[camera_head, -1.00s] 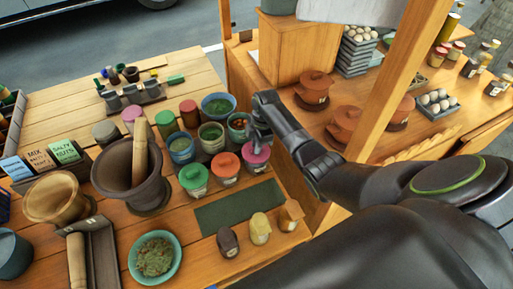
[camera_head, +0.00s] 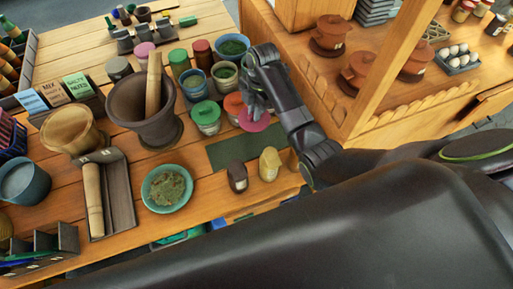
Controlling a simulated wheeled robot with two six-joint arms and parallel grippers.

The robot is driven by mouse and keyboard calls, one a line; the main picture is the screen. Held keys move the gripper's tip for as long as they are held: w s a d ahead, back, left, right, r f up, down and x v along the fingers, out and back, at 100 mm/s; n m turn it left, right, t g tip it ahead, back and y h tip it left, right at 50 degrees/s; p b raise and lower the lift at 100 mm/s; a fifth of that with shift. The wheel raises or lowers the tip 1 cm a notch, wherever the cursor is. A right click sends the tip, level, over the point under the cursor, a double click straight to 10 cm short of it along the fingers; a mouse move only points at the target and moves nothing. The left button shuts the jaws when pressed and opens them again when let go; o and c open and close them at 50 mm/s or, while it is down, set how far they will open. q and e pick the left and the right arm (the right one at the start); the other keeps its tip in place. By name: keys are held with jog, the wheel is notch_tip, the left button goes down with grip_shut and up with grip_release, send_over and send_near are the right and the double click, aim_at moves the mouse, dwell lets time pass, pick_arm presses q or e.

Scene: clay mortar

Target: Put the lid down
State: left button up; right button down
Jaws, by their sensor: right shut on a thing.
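My right gripper (camera_head: 254,108) is shut on a pink lid (camera_head: 258,124), held roughly level under the fingers. The lid shows near the far right edge of a dark green mat (camera_head: 235,150); I cannot tell how high it is above the table. The mat's visible part is bare. To the left of the lid stand a jar with an orange lid (camera_head: 233,102) and a jar with a green lid (camera_head: 206,113). The place where the pink-lidded jar stood is hidden behind my gripper. My left gripper is not in view.
A dark mortar (camera_head: 135,108) with a wooden pestle stands left of the jars. A wooden post (camera_head: 388,70) rises right of my right forearm.

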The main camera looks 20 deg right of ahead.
aim_at(250, 125)
jog(key=shift+s+a+f+n, duration=0.2)
jog(key=shift+s+a+f, duration=0.1)
jog(key=shift+s+a, duration=0.25)
jog(key=shift+s+a+f+n, duration=0.2)
jog(key=shift+s+a+f, duration=0.1)
jog(key=shift+s+a, duration=0.2)
jog(key=f, duration=0.5)
jog(key=shift+w+d+f+p, duration=0.15)
jog(key=shift+d+f+p, duration=0.05)
jog(key=shift+f+p, duration=0.1)
jog(key=shift+f, duration=2.2)
jog(key=shift+f, duration=0.1)
jog(key=c, duration=1.4)
grip_release()
jog(key=shift+c, duration=0.2)
jog(key=r, duration=0.4)
jog(key=d+r, duration=0.1)
jog(key=r, duration=0.7)
jog(key=shift+w+d, duration=0.25)
jog(key=shift+w, duration=0.05)
